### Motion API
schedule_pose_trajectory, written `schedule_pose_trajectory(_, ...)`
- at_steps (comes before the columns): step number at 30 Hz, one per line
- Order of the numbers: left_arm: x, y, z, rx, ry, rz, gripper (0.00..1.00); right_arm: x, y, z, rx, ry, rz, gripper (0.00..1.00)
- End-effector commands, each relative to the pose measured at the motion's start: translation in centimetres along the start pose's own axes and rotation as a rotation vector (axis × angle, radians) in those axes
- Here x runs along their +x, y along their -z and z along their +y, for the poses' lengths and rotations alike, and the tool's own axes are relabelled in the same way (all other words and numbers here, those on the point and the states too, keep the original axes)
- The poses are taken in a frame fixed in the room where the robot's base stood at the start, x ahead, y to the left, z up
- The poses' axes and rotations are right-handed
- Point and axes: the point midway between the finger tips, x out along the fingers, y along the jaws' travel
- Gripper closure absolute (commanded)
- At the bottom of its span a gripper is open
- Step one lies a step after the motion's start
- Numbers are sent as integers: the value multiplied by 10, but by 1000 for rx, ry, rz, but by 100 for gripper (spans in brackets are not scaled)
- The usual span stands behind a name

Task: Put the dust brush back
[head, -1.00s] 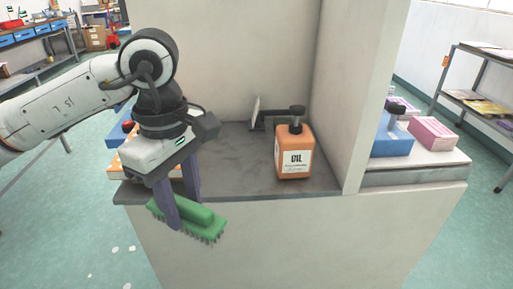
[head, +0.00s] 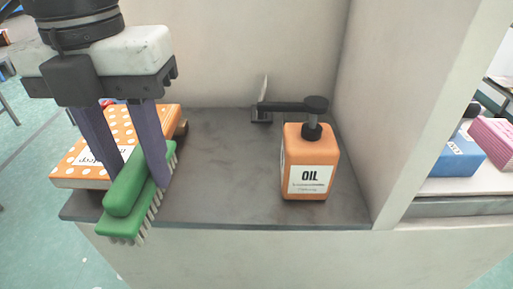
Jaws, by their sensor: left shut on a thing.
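The green dust brush (head: 125,204) has pale bristles along its lower side. My left gripper (head: 138,185) is shut on the brush's raised green handle, with one purple finger on either side. The brush is at the left front of the grey shelf top (head: 225,185), in front of an orange dotted box. I cannot tell whether its bristles touch the shelf. My right gripper is not in view.
An orange oil bottle (head: 310,165) with a black pump stands at the right of the shelf. The orange dotted box (head: 75,170) is at the left. A small dark metal bracket (head: 262,112) stands at the back. The shelf's middle is clear.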

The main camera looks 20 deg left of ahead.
Motion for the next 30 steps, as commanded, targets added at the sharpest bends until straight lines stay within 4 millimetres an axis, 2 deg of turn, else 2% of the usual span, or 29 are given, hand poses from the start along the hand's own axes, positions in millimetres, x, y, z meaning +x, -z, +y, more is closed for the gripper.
schedule_pose_trajectory(5,-2,-14,-12,-41,1,3,90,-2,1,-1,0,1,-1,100)
schedule_pose_trajectory(18,-2,-108,-84,-39,0,3,90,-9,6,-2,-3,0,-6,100)
schedule_pose_trajectory(24,-2,-145,-112,-39,0,2,90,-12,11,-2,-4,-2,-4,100)
schedule_pose_trajectory(27,2,-156,-119,-39,-1,1,90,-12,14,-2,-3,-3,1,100)
schedule_pose_trajectory(30,16,-155,-117,-37,-1,1,90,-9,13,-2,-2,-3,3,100)
